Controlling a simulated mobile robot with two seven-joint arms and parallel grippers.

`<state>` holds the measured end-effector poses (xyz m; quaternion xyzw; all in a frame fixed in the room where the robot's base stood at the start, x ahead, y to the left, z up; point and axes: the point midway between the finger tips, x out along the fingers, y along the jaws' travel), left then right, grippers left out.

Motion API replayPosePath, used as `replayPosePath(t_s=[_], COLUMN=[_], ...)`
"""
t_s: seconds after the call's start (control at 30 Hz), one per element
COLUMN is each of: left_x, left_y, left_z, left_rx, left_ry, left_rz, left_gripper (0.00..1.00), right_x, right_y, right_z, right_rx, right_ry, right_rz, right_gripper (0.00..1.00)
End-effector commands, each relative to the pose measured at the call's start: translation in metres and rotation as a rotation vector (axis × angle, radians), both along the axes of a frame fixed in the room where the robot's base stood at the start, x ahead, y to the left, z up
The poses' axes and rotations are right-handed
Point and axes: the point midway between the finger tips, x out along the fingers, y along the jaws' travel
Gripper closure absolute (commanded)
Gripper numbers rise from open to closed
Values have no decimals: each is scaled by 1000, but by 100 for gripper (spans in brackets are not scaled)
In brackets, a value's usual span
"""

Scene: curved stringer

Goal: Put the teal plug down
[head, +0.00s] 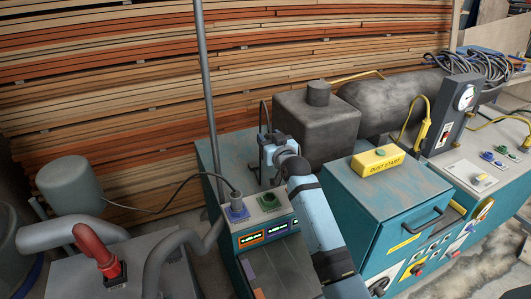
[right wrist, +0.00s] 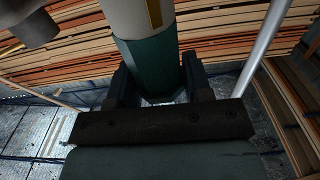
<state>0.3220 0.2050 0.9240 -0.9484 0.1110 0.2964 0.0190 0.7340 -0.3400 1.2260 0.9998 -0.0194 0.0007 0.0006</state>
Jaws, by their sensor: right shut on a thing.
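My right gripper (head: 266,143) is raised above the panel of the teal machine, near the dark box-shaped tank. In the right wrist view the gripper (right wrist: 160,88) is shut on the teal plug (right wrist: 148,65), with one dark finger on each side. The plug has a teal body and a pale upper part with a yellow stripe. In the head view the plug is largely hidden by my gripper and arm. My left gripper is not in view.
A green socket (head: 268,200) sits on the panel beside a blue socket (head: 238,213) that has a grey plug in it. A grey pole (head: 206,90) stands left of my gripper. A yellow block (head: 377,160) sits on the cabinet at right. Stacked boards fill the back.

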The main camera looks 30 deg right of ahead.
Motion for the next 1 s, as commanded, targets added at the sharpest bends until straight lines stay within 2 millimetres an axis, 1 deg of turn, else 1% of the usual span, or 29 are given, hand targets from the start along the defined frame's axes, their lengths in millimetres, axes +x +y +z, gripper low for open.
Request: replayPosePath(t_s=[0.03, 0.2, 0.27, 0.33, 0.37, 0.47, 0.5, 0.57, 0.6, 0.7, 0.8, 0.9, 1.0], left_x=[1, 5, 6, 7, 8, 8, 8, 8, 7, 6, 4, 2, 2], left_y=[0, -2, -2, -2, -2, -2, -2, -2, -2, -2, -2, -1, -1], left_z=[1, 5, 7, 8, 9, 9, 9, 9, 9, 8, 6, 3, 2], left_rx=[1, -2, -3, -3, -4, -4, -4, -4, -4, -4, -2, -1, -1], left_ry=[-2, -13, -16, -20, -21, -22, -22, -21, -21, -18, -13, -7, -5], left_rz=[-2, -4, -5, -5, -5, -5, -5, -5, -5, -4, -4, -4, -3], left_gripper=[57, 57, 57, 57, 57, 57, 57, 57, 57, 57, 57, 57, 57], right_x=[2, 3, -2, -14, -21, -53, -69, -92, -108, -143, -170, -187, -196], right_y=[-1, -1, 2, 10, 15, 35, 43, 55, 63, 79, 89, 95, 98], right_z=[5, 9, 7, 3, 0, -6, -8, -10, -10, -7, -3, 0, 2], right_rx=[0, -1, -3, -8, -12, -20, -23, -25, -24, -18, -11, -4, 0], right_ry=[-1, 1, 2, 5, 6, 10, 11, 11, 11, 8, 4, 2, 1], right_rz=[0, 1, 3, 8, 10, 21, 24, 30, 33, 38, 39, 39, 39], right_gripper=[81, 81, 81, 81, 81, 81, 81, 81, 81, 81, 81, 81, 81])
